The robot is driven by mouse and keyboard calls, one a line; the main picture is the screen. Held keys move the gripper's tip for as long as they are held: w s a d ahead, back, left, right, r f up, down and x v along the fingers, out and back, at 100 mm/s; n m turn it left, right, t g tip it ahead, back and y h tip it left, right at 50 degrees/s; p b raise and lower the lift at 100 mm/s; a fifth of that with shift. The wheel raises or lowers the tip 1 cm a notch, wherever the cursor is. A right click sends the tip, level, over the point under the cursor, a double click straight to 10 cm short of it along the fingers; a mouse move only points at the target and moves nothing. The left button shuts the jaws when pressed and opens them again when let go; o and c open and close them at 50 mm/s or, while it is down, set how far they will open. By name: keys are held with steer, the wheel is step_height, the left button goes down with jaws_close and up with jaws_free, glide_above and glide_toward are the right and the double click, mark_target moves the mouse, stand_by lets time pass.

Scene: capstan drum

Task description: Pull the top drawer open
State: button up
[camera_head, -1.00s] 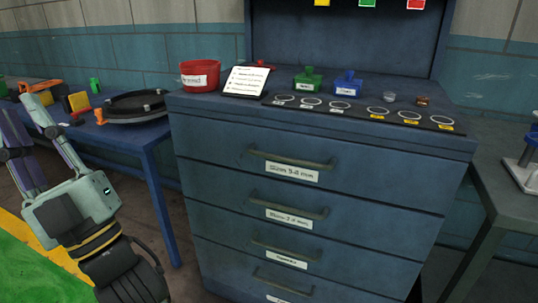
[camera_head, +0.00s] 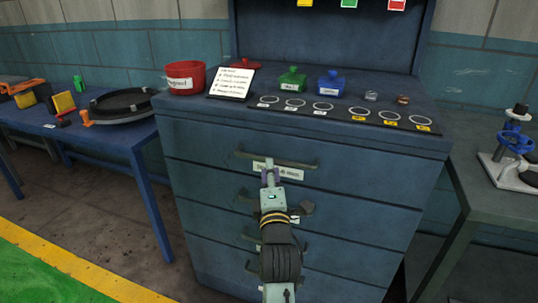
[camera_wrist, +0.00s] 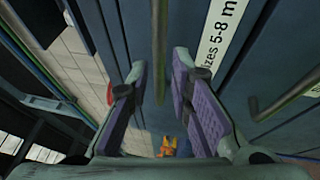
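The top drawer (camera_head: 370,176) of the blue cabinet is closed, its front level with the drawers below. Its bar handle (camera_head: 300,164) runs across the upper middle of its front. My gripper (camera_head: 269,166) is at the handle, in front of the drawer's label (camera_head: 290,173), and partly hides both. In the wrist view my gripper (camera_wrist: 158,65) is open, with a purple-padded finger on each side of the handle (camera_wrist: 158,30). The bar shows in the gap with space on both sides. The label reading "5-8 mm" (camera_wrist: 222,35) is to its right.
Lower handles (camera_head: 330,210) stick out beneath; my arm covers parts of them. On the cabinet top are a red tub (camera_head: 185,80), a list card (camera_head: 232,83), green (camera_head: 292,82) and blue (camera_head: 331,86) containers and a ringed strip (camera_head: 340,114). Tables flank the cabinet.

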steer(key=p+x, duration=0.1)
steer(key=x, duration=0.3)
steer(key=shift+w+r, duration=0.1)
steer(key=shift+w, duration=0.3)
jaws_close()
stand_by(0.4)
